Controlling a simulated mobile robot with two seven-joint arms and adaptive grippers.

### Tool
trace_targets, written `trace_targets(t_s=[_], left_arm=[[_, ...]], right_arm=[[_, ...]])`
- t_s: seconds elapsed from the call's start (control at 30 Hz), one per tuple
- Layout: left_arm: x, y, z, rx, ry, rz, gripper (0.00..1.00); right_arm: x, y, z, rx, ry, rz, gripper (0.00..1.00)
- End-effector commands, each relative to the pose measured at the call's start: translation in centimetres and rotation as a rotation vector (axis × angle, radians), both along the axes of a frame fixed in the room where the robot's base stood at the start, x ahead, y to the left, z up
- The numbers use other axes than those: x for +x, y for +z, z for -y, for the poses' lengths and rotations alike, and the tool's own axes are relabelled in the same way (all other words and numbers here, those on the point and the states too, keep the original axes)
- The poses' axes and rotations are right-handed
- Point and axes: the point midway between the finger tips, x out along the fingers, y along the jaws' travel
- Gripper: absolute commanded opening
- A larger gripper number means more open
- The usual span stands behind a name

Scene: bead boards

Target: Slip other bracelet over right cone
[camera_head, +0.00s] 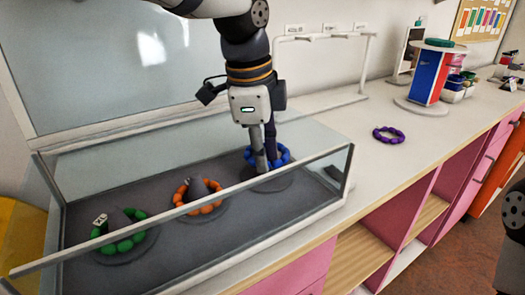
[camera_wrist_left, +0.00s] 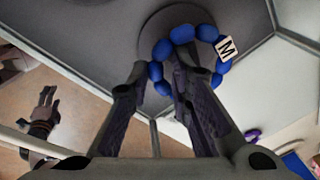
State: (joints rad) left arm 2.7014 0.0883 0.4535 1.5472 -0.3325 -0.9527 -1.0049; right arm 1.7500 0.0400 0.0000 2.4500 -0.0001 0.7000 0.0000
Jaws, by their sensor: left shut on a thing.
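My left gripper (camera_head: 268,166) is shut on a blue bracelet (camera_head: 282,152) above the round grey base (camera_head: 285,183) at the right end of the tray. The wrist view shows the blue bracelet (camera_wrist_left: 206,33), with a white letter M bead, at the fingers and over the base (camera_wrist_left: 150,38). The right cone itself is hidden by my fingers and the beads, so I cannot tell if the ring is around it. An orange bracelet (camera_head: 180,196) lies around the middle cone (camera_head: 197,188). A green bracelet (camera_head: 124,245) lies around the left cone (camera_head: 120,220). My right gripper (camera_wrist_left: 46,98) shows small in the wrist view.
Low clear walls (camera_head: 195,250) enclose the dark tray. A purple bracelet (camera_head: 388,135) lies on the open counter to the right. A white stand (camera_head: 367,60) is behind, and a red and blue drum (camera_head: 428,78) stands farther right.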

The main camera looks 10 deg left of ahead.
Motion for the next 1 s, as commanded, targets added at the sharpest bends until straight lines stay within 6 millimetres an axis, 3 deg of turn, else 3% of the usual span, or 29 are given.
trace_targets(t_s=[0.17,0.2,0.3,0.53,0.6,0.63,1.0], left_arm=[[0.01,0.03,0.0,0.0,0.0,0.001,0.0],[0.01,0.03,0.0,0.0,0.0,0.001,0.24],[0.02,0.03,0.0,-0.001,0.0,0.001,0.43],[0.02,0.02,0.0,0.0,0.0,0.001,0.43],[0.01,0.0,-0.01,0.0,0.0,0.0,0.58],[0.01,0.0,-0.01,0.0,0.0,0.0,0.59],[0.01,0.01,0.0,0.0,0.0,0.0,0.59]], right_arm=[[0.0,0.0,0.0,0.0,0.0,0.0,0.52],[0.0,0.0,0.0,0.0,0.0,0.0,0.52],[0.0,0.0,0.0,0.0,0.0,0.0,0.52],[0.0,0.0,0.0,0.0,0.0,0.0,0.52],[0.0,0.0,0.0,0.0,0.0,0.0,0.52],[0.0,0.0,0.0,0.0,0.0,0.0,0.52],[0.0,0.0,0.0,0.0,0.0,0.0,0.52]])
